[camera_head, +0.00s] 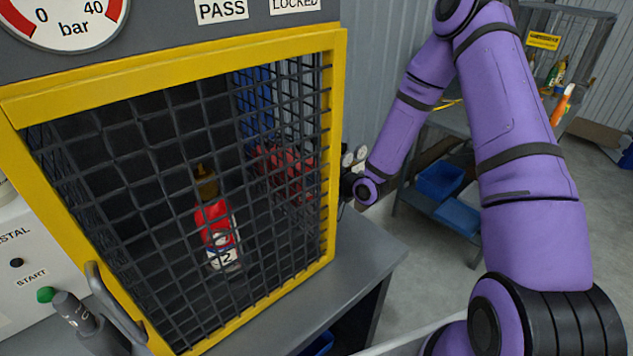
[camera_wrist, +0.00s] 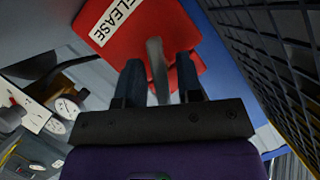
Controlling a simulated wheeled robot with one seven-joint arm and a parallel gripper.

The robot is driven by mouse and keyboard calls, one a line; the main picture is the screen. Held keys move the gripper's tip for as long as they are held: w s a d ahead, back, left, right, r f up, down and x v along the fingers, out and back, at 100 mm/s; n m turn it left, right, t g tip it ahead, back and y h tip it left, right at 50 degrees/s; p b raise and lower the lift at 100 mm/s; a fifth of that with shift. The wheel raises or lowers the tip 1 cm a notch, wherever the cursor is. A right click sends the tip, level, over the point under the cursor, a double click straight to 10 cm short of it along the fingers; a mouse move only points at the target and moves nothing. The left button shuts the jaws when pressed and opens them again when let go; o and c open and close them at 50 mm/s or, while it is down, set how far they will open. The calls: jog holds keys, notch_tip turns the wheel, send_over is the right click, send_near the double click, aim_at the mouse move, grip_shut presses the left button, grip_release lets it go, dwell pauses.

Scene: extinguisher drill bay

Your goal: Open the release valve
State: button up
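The release valve shows in the wrist view as a red block (camera_wrist: 150,25) with a white label (camera_wrist: 115,20) reading "ELEASE", its first letter cut off. A grey lever (camera_wrist: 157,68) stands out from it. My gripper (camera_wrist: 160,75) has its two dark fingers apart, one on each side of the lever. In the head view, a red shape (camera_head: 285,172) shows through the mesh, and my gripper is mostly hidden beside the cage.
The yellow-framed mesh cage (camera_head: 337,140) holds a red bottle (camera_head: 215,225) marked 2. Mesh also stands close at right in the wrist view (camera_wrist: 270,60). Small gauges (camera_head: 355,156) sit by the cage. A shelf with blue bins (camera_head: 440,180) stands behind my arm.

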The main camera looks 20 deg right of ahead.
dwell(0.3)
jog(key=v, duration=1)
jog(key=shift+s+d+r, duration=0.15)
jog(key=shift+s, duration=0.2)
dwell(0.6)
